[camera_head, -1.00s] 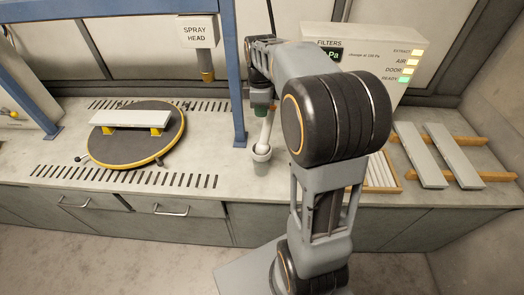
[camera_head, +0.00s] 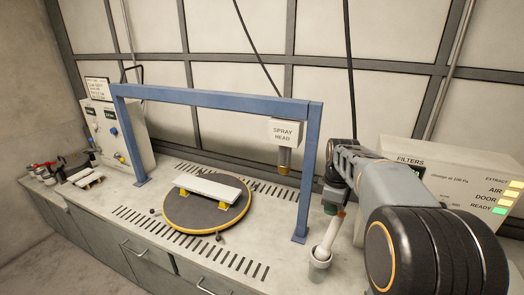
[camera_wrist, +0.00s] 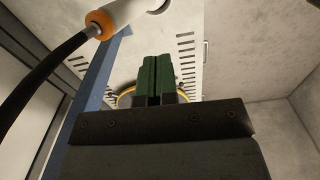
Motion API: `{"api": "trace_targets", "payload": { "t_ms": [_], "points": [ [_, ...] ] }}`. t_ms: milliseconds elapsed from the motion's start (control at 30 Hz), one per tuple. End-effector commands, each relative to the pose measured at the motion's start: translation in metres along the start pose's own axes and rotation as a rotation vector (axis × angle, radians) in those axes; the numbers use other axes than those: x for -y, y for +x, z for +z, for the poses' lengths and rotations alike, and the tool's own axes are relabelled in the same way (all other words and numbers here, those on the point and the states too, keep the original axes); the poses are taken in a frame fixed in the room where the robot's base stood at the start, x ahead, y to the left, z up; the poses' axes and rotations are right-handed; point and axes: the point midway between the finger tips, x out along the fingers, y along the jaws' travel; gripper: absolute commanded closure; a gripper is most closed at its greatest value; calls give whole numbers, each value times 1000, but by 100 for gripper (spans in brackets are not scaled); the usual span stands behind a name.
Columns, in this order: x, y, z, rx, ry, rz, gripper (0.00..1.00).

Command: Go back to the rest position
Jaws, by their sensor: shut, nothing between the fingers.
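My gripper (camera_head: 331,208) is above the worktop, right of the blue frame's near post. In the wrist view its green fingers (camera_wrist: 155,80) are together, with nothing between them. A white tool (camera_head: 331,235) with an orange collar stands tilted in a grey cup (camera_head: 319,262), just below my gripper. In the wrist view the tool (camera_wrist: 124,13) and its black hose are at upper left, apart from the fingers. My arm covers part of the right side.
A blue frame (camera_head: 220,97) spans a round turntable (camera_head: 180,217) bearing a pale panel (camera_head: 208,189) on yellow supports. The spray head (camera_head: 284,133) hangs at the frame's right. A filters box (camera_head: 440,160) stands behind my arm. Slotted worktop surrounds the turntable.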

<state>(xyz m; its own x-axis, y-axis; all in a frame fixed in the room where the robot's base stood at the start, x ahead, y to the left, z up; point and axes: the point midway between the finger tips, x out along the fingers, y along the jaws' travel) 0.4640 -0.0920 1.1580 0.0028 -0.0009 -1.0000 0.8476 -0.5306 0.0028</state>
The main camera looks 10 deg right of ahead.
Motion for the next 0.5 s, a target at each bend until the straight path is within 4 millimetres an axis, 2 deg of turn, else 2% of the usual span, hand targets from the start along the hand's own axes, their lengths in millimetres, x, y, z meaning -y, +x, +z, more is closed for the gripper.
{"api": "trace_targets", "payload": {
  "t_ms": [67,133,233,367,400,500],
  "points": [
    [-2,1,-1,-6,88,14,100],
    [-1,10,0,-7,212,15,100],
    [14,24,4,-14,438,22,100],
    [56,26,5,-64,744,69,100],
    [72,26,5,-90,829,86,100],
    [108,26,7,-158,985,119,100]
  ]
}}
